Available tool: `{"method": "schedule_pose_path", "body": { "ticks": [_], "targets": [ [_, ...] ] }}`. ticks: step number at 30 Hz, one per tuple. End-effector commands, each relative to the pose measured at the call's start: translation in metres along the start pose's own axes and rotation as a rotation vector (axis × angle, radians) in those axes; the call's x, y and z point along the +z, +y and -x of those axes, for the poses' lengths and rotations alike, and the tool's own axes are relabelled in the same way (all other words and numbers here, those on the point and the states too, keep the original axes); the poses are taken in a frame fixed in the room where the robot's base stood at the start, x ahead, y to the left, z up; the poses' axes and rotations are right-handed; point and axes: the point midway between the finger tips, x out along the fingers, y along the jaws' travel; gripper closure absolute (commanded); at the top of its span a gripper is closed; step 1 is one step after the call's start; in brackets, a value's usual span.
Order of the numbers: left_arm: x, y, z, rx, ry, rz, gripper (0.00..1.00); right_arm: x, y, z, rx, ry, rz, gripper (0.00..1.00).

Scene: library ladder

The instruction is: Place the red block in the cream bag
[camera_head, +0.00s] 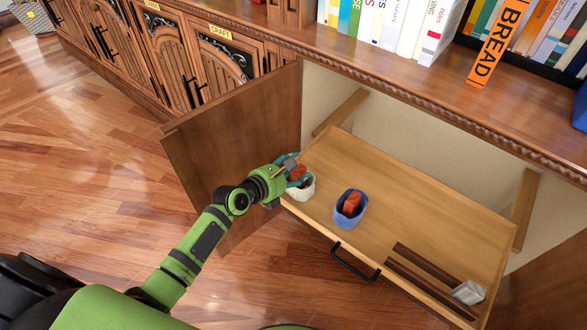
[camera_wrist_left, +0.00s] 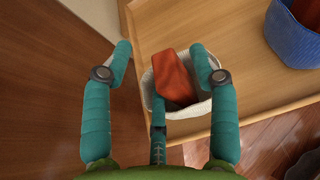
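The cream bag (camera_head: 300,193) stands at the left front corner of the pulled-out wooden drawer. A red block (camera_head: 297,173) shows at its mouth; in the left wrist view the red block (camera_wrist_left: 174,78) leans tilted inside the rim of the cream bag (camera_wrist_left: 190,107). My left gripper (camera_head: 291,171) is over the bag, its teal fingers (camera_wrist_left: 162,58) spread on either side of the block. There is a clear gap at the left finger; whether the right finger touches the block is hard to tell. The block's lower end is hidden. My right gripper is not in view.
A blue bag (camera_head: 344,220) with another red block (camera_head: 351,203) stands to the right in the drawer (camera_head: 400,210). Dark strips (camera_head: 428,280) and a grey object (camera_head: 468,292) lie at the drawer's right end. An open cabinet door (camera_head: 235,140) stands close left of my gripper.

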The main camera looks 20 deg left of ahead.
Motion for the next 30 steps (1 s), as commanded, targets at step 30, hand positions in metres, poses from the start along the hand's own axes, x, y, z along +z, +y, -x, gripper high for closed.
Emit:
{"method": "schedule_pose_path", "body": {
  "ticks": [30],
  "targets": [
    [-0.003, 0.003, 0.121, 0.014, 0.027, -0.071, 0.40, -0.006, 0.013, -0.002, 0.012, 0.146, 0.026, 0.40]
  ]
}}
